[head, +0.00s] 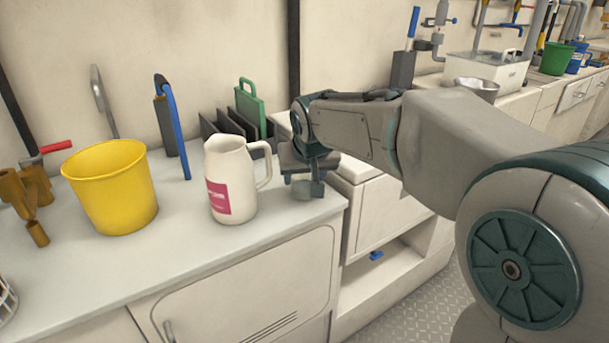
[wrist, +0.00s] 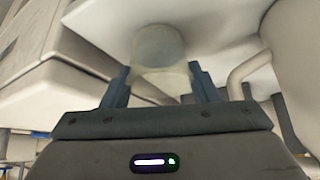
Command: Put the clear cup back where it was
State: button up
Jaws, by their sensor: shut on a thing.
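The clear cup (head: 307,190) is small and see-through, and shows below my gripper near the right end of the counter. My gripper (head: 308,174) points down and is shut on the cup. In the wrist view the cup (wrist: 159,48) stands out from between the two fingers of my gripper (wrist: 161,86), with its round end over the pale counter surface. I cannot tell whether the cup touches the counter or hangs just above it.
A white pitcher (head: 231,180) with a pink label stands close left of my gripper, its handle towards it. A yellow bucket (head: 110,187) stands further left. A green board (head: 249,105) stands in a dark rack behind. The counter (head: 190,262) is clear in front.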

jog(key=o, duration=1)
jog(key=shift+f, duration=0.1)
jog(key=shift+o, duration=0.2)
jog(key=shift+r, duration=0.2)
jog(key=p+v, duration=0.4)
jog(key=v, duration=0.7)
jog(key=s+d+f+m+g, duration=0.1)
jog(key=s+d+f+g, duration=0.1)
jog(key=s+d+f, duration=0.5)
jog(key=s+d+f+m+g+h, duration=0.1)
jog(key=s+d+f+g, duration=0.2)
jog(key=s+d+f, duration=0.4)
jog(key=s+f, duration=0.4)
jog(key=s, duration=0.1)
jog(key=shift+s+p, duration=0.2)
jog(key=shift+p, duration=0.15)
jog(key=shift+f, duration=0.1)
